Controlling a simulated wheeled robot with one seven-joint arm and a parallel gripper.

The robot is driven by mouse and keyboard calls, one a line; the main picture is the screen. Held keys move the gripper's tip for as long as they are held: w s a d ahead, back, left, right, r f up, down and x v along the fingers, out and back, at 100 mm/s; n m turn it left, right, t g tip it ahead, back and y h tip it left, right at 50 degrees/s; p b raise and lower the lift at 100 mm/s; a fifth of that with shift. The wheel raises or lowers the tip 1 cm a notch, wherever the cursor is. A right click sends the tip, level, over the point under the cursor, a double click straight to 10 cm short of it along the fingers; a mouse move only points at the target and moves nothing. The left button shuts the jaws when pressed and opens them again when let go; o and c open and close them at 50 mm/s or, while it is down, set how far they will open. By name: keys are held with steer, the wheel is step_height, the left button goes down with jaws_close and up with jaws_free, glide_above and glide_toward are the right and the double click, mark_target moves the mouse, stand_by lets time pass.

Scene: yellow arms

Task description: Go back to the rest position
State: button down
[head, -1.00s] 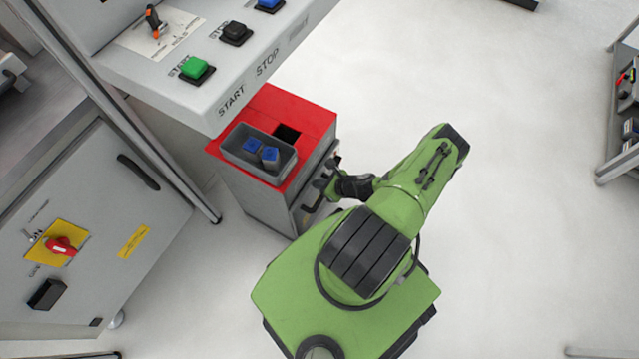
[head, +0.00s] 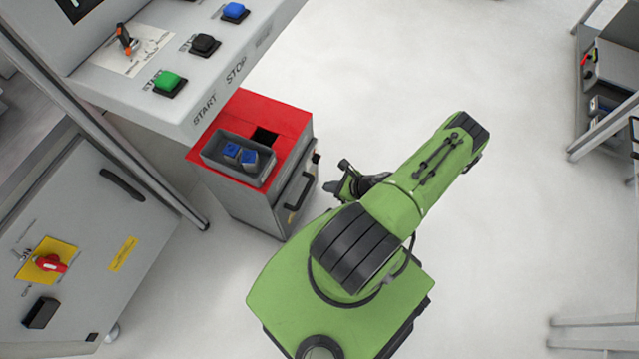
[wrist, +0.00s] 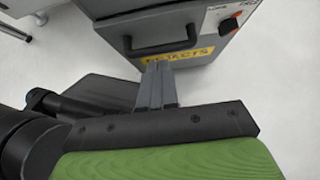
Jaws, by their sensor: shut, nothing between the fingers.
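My gripper (head: 340,180) is dark and sits close to my green arm, to the right of the grey cabinet (head: 285,205) and apart from it. In the wrist view my gripper's two grey fingers (wrist: 157,82) are together with nothing between them. They point toward the cabinet front, which carries a dark handle (wrist: 153,30) and a yellow label (wrist: 180,55). My arm's green and black links hide part of the gripper in the head view.
The cabinet's red top (head: 285,118) has a square hole and a grey bin (head: 213,155) with blue parts. A control panel (head: 195,105) overhangs at upper left. A grey switch cabinet (head: 70,235) stands left, a shelf (head: 603,140) far right. The floor between is clear.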

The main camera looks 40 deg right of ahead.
steer(key=shift+s+r, duration=0.2)
